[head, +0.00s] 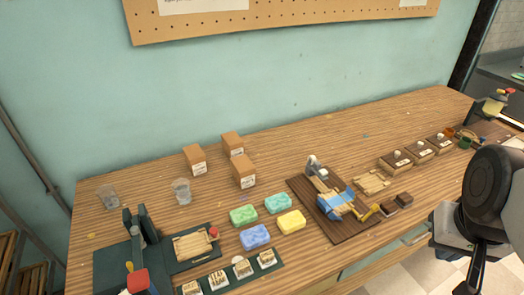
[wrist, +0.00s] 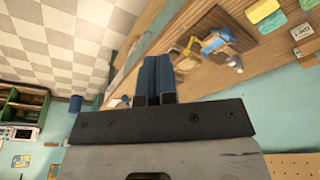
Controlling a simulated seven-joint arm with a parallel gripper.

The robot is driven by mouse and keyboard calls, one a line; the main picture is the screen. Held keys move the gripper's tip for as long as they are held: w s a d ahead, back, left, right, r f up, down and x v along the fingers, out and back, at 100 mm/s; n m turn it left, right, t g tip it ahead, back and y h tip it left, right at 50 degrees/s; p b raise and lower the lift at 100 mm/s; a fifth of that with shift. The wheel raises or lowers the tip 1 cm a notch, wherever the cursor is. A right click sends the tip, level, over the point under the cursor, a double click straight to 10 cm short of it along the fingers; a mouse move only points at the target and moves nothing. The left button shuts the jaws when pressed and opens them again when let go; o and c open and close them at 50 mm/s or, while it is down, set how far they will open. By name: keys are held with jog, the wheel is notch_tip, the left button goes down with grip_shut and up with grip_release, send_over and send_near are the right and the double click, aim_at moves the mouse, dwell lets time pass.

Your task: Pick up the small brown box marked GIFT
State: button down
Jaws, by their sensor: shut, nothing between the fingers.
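Three small brown boxes stand at the back left of the wooden table in the head view. One is the left box (head: 194,158), one the back box (head: 232,144), and one the front box (head: 244,172). Each has a white label on its front, too small to read, so I cannot tell which is marked GIFT. My gripper (wrist: 153,80) shows in the wrist view with its blue fingers together and nothing between them. My arm is at the right edge of the head view, far from the boxes.
Several coloured soaps, such as the yellow soap (head: 291,221), lie in front of the boxes. A dark board (head: 300,195) with a blue and wooden device lies right of them. Two clear cups (head: 181,191) stand left. Bare table (head: 300,140) lies right of the boxes.

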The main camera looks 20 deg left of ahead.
dwell(0.3)
jog(key=shift+c, duration=0.4)
grip_release()
